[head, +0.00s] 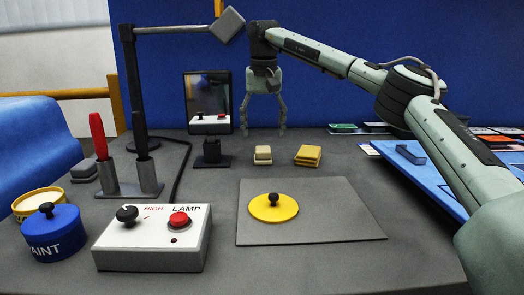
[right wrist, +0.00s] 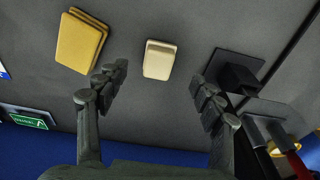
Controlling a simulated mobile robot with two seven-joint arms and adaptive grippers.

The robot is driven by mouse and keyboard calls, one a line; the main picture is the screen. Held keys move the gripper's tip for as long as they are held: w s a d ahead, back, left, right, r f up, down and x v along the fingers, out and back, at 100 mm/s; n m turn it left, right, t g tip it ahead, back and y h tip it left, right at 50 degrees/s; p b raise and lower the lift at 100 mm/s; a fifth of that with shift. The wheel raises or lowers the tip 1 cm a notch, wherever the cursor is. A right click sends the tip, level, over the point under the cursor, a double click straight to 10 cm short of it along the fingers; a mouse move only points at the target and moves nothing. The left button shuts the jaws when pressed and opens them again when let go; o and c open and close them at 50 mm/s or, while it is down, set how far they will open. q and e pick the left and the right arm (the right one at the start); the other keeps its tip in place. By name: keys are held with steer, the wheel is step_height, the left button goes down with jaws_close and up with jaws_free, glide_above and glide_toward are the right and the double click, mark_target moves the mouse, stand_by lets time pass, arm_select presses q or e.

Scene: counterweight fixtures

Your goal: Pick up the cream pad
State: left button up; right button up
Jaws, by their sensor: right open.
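The cream pad (head: 262,154) sits on the grey table in the head view, between a dark block on a base and a yellow pad. It also shows in the right wrist view (right wrist: 159,60), near the top middle, ahead of and between my two fingertips. My right gripper (head: 263,128) is open and empty, pointing down above and behind the cream pad. Its two fingers (right wrist: 158,88) are spread apart in the right wrist view and do not touch the pad. My left gripper is not in view.
Yellow pads (head: 308,155) lie close right of the cream pad. A dark block (head: 212,152) stands close left. A dark-framed mirror (head: 208,102) stands behind. A lamp control box (head: 152,240) and a grey mat (head: 330,222) with a yellow disc (head: 273,208) are in front.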

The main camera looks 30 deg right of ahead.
mark_target(263, 148)
steer(key=f, duration=0.2)
steer(key=w+f, duration=0.1)
steer(key=f, duration=0.2)
steer(key=d+f, duration=0.1)
steer(key=f, duration=0.1)
steer(key=shift+w+d+f, duration=0.1)
steer(key=shift+w+f, duration=0.05)
steer(key=shift+w, duration=0.2)
steer(key=shift+c, duration=0.3)
steer(key=c, duration=1.2)
